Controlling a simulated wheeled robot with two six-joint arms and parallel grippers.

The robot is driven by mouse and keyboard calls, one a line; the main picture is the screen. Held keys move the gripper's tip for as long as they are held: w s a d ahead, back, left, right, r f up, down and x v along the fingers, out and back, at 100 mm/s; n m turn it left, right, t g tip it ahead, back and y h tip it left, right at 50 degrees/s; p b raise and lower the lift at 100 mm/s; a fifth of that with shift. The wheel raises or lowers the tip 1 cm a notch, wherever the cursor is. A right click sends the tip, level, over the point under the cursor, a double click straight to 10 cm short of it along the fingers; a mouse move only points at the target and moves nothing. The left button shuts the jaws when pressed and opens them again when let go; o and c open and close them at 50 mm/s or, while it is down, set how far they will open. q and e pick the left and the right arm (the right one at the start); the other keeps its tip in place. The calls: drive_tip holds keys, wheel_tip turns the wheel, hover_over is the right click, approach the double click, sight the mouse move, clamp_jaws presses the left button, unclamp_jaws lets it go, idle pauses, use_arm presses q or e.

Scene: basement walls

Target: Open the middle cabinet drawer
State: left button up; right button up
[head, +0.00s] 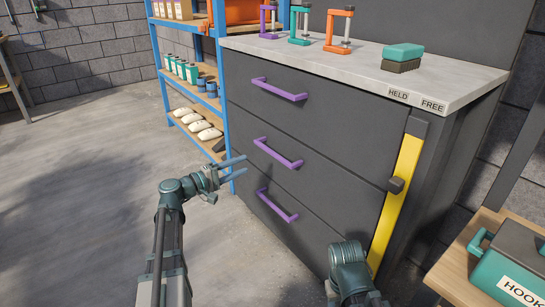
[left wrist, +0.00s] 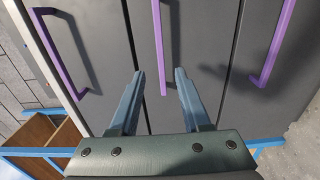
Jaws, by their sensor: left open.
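The dark grey cabinet (head: 315,119) has three drawers with purple bar handles, all shut flush. The middle drawer's handle (head: 278,155) also shows in the left wrist view (left wrist: 162,45). My left gripper (head: 246,164) is open and empty, its fingers pointing at the cabinet near the left end of this handle. In the left wrist view the fingertips (left wrist: 159,71) lie either side of the handle's lower end. I cannot tell how much depth separates them. My right arm shows at the bottom of the head view, but its gripper is not visible.
Clamps and a teal-topped brush (head: 403,55) stand on top. A blue shelf rack (head: 223,90) adjoins at left. Floor at left is clear.

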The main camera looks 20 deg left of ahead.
sight(271, 154)
use_arm(q)
drive_tip(key=x, duration=1.3)
drive_tip(key=shift+w+d, duration=0.1)
drive_tip(key=shift+d, duration=0.05)
clamp_jaws()
idle(1.0)
